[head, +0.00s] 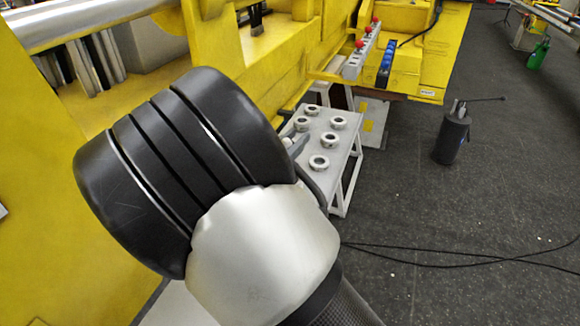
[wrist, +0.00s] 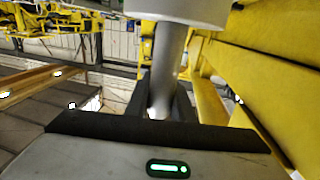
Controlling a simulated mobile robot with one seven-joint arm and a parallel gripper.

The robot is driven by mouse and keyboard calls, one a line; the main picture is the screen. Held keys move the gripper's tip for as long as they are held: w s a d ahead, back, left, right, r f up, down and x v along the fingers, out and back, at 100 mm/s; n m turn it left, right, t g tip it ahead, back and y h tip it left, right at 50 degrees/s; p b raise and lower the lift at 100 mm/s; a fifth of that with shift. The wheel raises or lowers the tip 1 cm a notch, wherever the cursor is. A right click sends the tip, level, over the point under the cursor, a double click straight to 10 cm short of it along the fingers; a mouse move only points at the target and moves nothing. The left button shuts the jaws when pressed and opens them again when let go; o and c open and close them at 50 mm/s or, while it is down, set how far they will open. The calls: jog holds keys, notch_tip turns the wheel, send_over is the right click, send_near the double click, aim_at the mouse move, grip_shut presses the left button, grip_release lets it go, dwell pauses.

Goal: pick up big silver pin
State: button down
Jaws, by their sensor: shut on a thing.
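In the wrist view my gripper (wrist: 160,110) is shut on a big silver pin (wrist: 168,60). The pin has a smooth grey shaft and a wider round head that runs off the top edge of the picture. Its shaft goes down between the dark fingers, and its lower end is hidden by the gripper body.
A small grey-white table (head: 338,165) with several white rings on top stands beyond my arm, beside a big yellow machine (head: 50,180). A black cylinder (head: 452,135) stands on the dark floor (head: 470,220) at right. Black cables lie on the floor, which is otherwise mostly clear.

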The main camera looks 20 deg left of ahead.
notch_tip(320, 180, up, 10)
jog(key=shift+r, duration=0.15)
dwell(0.3)
notch_tip(320, 180, up, 2)
jog(key=shift+r+p, duration=0.1)
jog(key=shift+p, duration=0.95)
